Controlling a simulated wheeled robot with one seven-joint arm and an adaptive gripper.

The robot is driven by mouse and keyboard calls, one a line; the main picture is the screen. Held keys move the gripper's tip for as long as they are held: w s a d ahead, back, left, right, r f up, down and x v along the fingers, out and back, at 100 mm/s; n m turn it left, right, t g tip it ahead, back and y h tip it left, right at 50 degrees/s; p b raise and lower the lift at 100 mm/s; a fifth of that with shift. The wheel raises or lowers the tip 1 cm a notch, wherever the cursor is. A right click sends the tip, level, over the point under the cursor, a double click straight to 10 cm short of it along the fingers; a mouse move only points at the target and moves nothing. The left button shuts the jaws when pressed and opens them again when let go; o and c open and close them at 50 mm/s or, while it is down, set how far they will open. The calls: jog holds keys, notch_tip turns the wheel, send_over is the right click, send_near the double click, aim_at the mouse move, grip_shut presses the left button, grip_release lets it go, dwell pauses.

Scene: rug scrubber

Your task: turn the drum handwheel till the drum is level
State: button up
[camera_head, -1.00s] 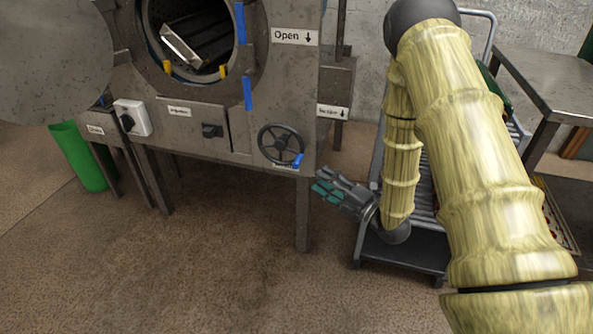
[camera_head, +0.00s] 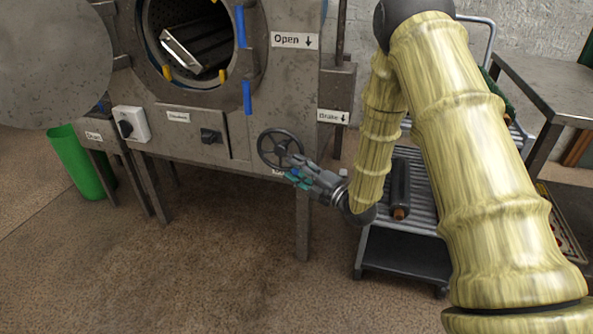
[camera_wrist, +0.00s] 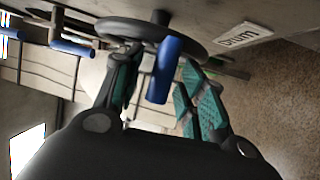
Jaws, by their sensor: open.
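The dark drum handwheel (camera_head: 281,149) is on the lower right of the grey machine's front. It also shows at the top of the wrist view (camera_wrist: 130,28). Its blue handle (camera_wrist: 164,70) sticks out from the rim, between my gripper's two fingers in the wrist view. My gripper (camera_head: 295,174) is open at the wheel's lower right edge; I cannot tell whether a finger touches the handle. The drum (camera_head: 207,20) shows through the round opening, with a pale slanted metal piece inside; its tilt is hard to judge.
The round door (camera_head: 50,62) stands open at the left. A grey trolley (camera_head: 405,262) with a dark roller (camera_head: 400,188) stands under my arm. A green bin (camera_head: 78,165) is at the left. The front floor is clear.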

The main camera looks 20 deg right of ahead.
grip_shut()
jog(key=shift+r, duration=0.1)
